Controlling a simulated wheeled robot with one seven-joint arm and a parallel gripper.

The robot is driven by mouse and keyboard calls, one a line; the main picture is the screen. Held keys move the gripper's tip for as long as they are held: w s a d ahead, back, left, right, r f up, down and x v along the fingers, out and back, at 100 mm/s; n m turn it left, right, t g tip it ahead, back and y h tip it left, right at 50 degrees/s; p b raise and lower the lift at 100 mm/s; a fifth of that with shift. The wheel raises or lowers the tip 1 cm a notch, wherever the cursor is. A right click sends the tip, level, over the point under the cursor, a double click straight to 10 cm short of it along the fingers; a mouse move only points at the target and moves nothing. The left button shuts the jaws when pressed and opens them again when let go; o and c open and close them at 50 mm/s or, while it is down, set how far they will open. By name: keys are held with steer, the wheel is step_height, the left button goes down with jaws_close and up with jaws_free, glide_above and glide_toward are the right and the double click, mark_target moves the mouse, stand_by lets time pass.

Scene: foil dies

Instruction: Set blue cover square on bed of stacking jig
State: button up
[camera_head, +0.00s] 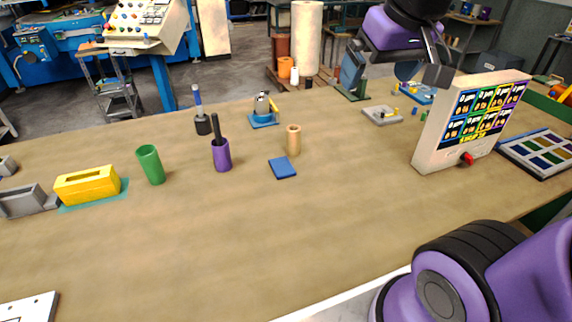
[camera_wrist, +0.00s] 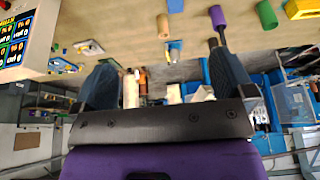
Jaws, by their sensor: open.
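The blue cover (camera_head: 282,168) is a flat blue square lying on the table, just in front of a tan cylinder. A low grey fixture (camera_head: 383,114) with small raised parts sits toward the back of the table; I cannot tell for sure whether it is the stacking jig. My gripper (camera_head: 424,72) is raised above the back right of the table, well away from the blue cover. Its two dark fingers are spread wide with nothing between them in the wrist view (camera_wrist: 165,78).
The tan cylinder (camera_head: 293,140), purple cup (camera_head: 221,155), green cup (camera_head: 150,164) and yellow block (camera_head: 87,185) stand across the table. A label panel (camera_head: 430,135) stands at right, beside a tray of coloured squares (camera_head: 547,155). The front middle is clear.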

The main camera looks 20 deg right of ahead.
steer(key=w+f+g, duration=0.1)
steer(key=w+f, duration=0.3)
steer(key=w, duration=0.8)
steer(key=g, duration=0.3)
glide_above(284, 169)
step_height(284, 169, down, 29)
steer(key=f, duration=0.6)
steer(key=shift+w+d, duration=0.2)
steer(key=shift+w, duration=0.05)
steer(key=shift+s+a+f, duration=0.1)
steer(key=shift+f, duration=1.2)
steer(key=shift+s+a+f, duration=0.1)
steer(key=shift+f, duration=1.2)
steer(key=shift+c, duration=0.2)
